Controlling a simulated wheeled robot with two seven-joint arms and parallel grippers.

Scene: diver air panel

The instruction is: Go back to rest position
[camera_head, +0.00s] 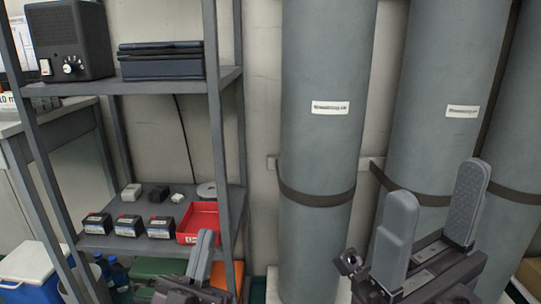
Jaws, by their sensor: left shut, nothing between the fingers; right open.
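My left gripper (201,258) shows at the bottom centre-left, in front of the shelf unit. Its fingers are together with nothing between them. My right gripper (435,222) is at the lower right, in front of the grey cylinders. Its two grey fingers stand wide apart and the space between them is empty. No other object of the task is named.
A grey metal shelf unit (226,142) stands at left, holding a black radio-like box (70,40), a red bin (184,236) and several small boxes. Tall strapped grey cylinders (322,140) fill the right. A blue-and-white cooler (28,272) is at lower left.

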